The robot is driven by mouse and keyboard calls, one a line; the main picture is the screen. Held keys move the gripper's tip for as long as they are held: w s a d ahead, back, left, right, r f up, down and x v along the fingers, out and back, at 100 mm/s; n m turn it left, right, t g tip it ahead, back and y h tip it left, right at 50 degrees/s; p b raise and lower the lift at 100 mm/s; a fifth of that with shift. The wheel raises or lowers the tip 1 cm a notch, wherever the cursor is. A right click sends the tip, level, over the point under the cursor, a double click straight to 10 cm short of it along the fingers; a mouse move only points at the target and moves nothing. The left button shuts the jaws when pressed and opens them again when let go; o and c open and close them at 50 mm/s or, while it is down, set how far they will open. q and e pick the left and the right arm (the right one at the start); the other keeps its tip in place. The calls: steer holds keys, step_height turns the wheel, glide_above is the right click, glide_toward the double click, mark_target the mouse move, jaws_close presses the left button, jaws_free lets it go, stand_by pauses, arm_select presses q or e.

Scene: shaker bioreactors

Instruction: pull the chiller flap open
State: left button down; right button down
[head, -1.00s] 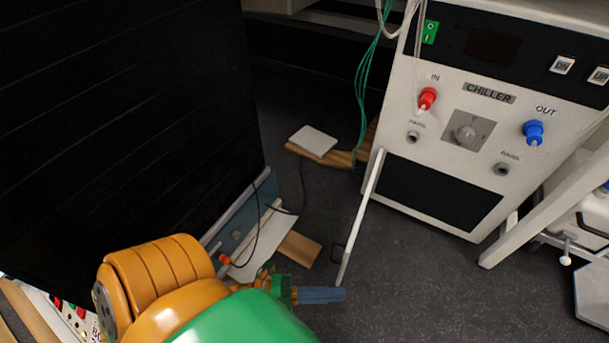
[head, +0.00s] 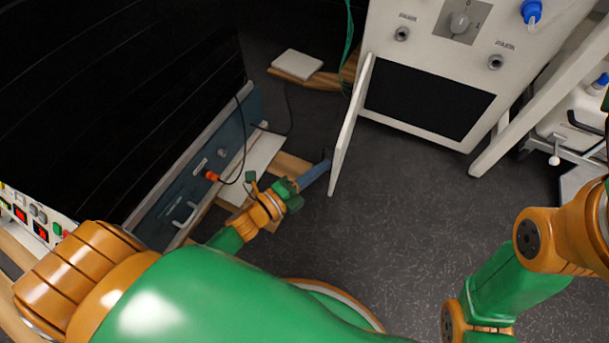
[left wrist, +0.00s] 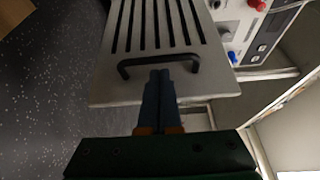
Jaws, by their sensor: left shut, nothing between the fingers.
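The chiller flap (head: 350,125) is a pale panel that stands swung out from the chiller front (head: 425,35), seen almost edge-on in the head view. The dark opening (head: 428,100) shows beside it. In the left wrist view the flap (left wrist: 112,88) shows its slotted face and a black bar handle (left wrist: 158,62). My left gripper (head: 322,168) is at the flap's left side, close to its outer edge. Its blue fingers (left wrist: 160,74) are shut and empty, with tips at the handle bar; whether they touch it I cannot tell. My right gripper is not in view.
A blue-fronted unit (head: 195,170) with a cable and orange connector stands left of my left gripper. A white slab (head: 297,64) lies on a wooden board behind. A white slanted leg (head: 540,90) stands right of the chiller. The floor (head: 420,210) in front is clear.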

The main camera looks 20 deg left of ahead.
arm_select(q)
steer(key=shift+w+d, duration=0.2)
steer(key=shift+w, duration=0.2)
steer(key=a, duration=0.6)
steer(key=shift+w, duration=0.3)
